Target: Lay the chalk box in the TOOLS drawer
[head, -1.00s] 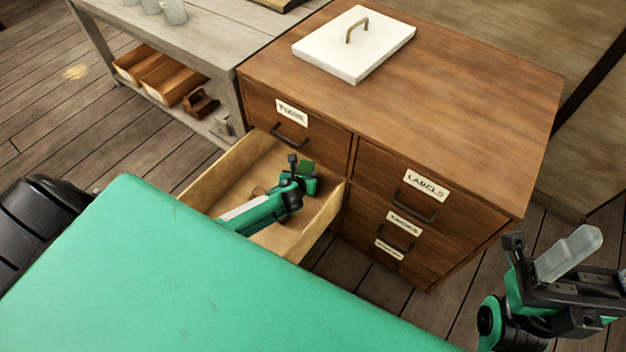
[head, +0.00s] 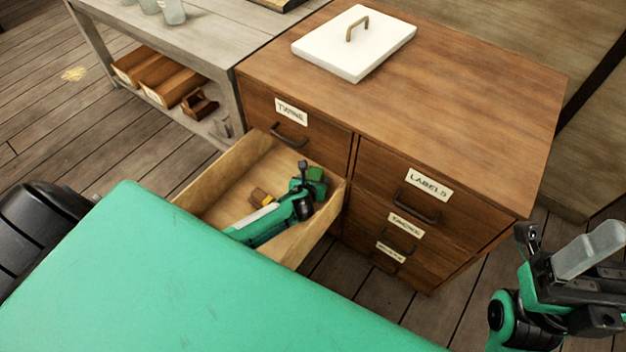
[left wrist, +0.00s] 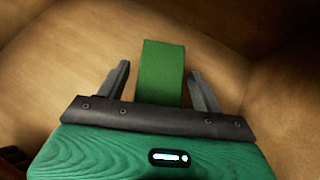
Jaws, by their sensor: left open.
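A small green box (head: 317,174), which I take to be the chalk box, is inside the open drawer (head: 222,180) near its right side. My left gripper (head: 306,182) reaches down into this drawer. In the left wrist view its two dark fingers (left wrist: 159,72) are open on either side of the green box (left wrist: 161,88), with a gap at each side. The drawer's front and any label on it are hidden behind my green body. My right gripper (head: 570,265) is at the lower right, away from the cabinet; its jaw state is unclear.
A small brown and yellow thing (head: 261,197) lies in the drawer, left of my gripper. The wooden cabinet (head: 470,105) has closed drawers labelled TWINE and LABELS, and others hard to read. A white lid-like slab (head: 335,50) lies on top. A grey bench (head: 200,40) stands left.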

